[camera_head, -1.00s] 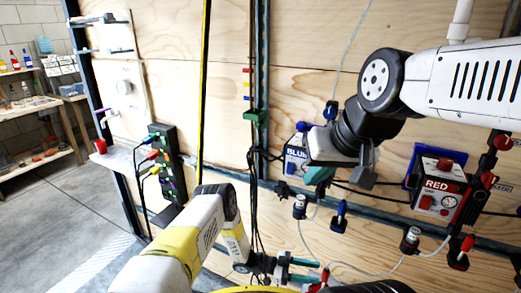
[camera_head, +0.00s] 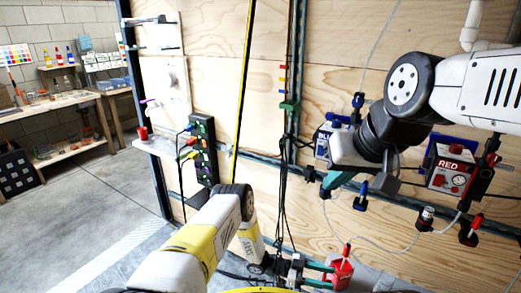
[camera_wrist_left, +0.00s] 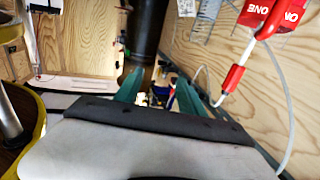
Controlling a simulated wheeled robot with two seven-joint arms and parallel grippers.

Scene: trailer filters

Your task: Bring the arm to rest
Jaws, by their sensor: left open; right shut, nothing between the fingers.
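My left arm (camera_head: 205,235), white and yellow, comes in from the bottom left in the head view. My left gripper (camera_head: 318,275) is low in front of the plywood wall, its two teal fingers apart. In the left wrist view my left gripper (camera_wrist_left: 160,94) is open, with no held thing visible between the fingers. My right arm (camera_head: 470,85) reaches in from the upper right. My right gripper (camera_head: 330,183) is shut and empty, in front of the wall below the blue-labelled box (camera_head: 323,143); its fingertips are partly hidden.
A red object (camera_head: 342,274) is close beside the left fingertips; contact is unclear. The red-labelled box (camera_head: 451,170) hangs at right above a rail with several clamps. A black socket strip (camera_head: 203,150) is on the left. Open floor (camera_head: 80,205) lies far left.

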